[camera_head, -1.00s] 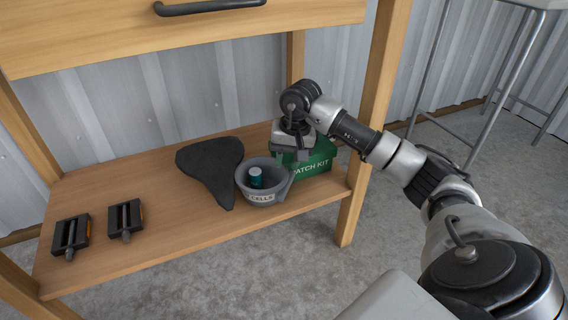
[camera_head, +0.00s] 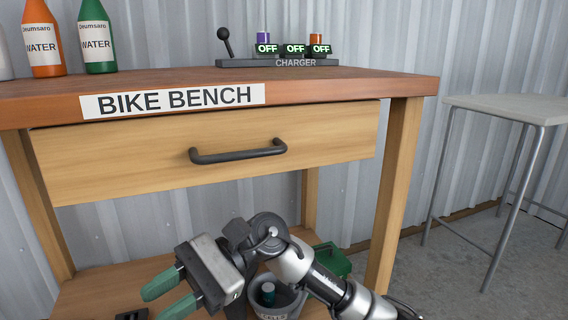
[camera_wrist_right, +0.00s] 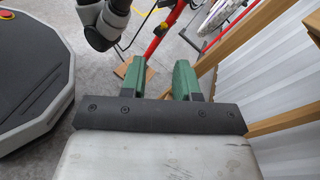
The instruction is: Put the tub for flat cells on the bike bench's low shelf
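The grey tub (camera_head: 291,301) stands upright on the bike bench's low shelf (camera_head: 90,292), with a teal-topped cell (camera_head: 267,291) inside. Its label is mostly cut off by the lower edge of the head view, and my right arm covers part of it. My right gripper (camera_head: 152,304) is left of the tub and apart from it, with green fingers pointing left. The right wrist view shows its two fingers (camera_wrist_right: 160,82) spread with nothing between them. My left gripper is not in view.
A green patch kit box (camera_head: 334,261) is on the shelf behind the tub. The bench's closed drawer (camera_head: 110,165) and its handle (camera_head: 238,153) are above my right arm. A bench leg (camera_head: 394,200) rises at right, with a pale stool (camera_head: 510,108) beyond.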

